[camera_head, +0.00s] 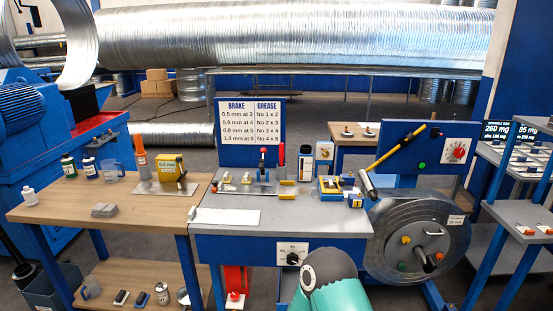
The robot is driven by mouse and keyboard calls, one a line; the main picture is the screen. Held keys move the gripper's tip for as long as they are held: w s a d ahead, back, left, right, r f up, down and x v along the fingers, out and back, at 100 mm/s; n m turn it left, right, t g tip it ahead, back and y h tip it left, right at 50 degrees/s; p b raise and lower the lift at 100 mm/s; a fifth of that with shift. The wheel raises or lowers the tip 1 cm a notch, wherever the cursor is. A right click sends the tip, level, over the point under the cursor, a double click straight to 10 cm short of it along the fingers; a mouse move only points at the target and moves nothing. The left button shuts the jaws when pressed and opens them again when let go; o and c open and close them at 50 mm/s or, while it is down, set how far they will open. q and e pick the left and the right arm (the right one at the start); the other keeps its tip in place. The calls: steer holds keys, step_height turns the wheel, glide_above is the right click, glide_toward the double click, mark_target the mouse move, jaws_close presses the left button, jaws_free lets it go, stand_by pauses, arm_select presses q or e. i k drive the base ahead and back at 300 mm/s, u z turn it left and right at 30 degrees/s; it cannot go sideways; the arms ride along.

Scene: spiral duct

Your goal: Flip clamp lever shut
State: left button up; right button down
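I cannot tell for certain which part is the clamp lever. A small upright lever with a red knob (263,152) stands at the back of the middle bench, above a metal plate with yellow blocks. A yellow and blue fixture (333,186) sits at that bench's right side. A long yellow bar with a black end (402,148) slants up to the right in front of the blue panel, with a silver cylinder (368,185) near its lower end. Neither of my grippers shows in the head view.
A brake and grease chart (251,122) stands behind the middle bench (285,222). A large metal strip coil (395,225) stands right of it. The left wooden bench (75,200) holds bottles and a yellow device (169,167). A teal and grey rounded part (338,298) fills the bottom centre.

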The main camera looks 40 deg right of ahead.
mark_target(264, 150)
steer(key=z, duration=0.15)
steer(key=k, duration=0.15)
steer(key=z, duration=0.15)
steer(key=i, duration=1)
steer(key=z, duration=0.05)
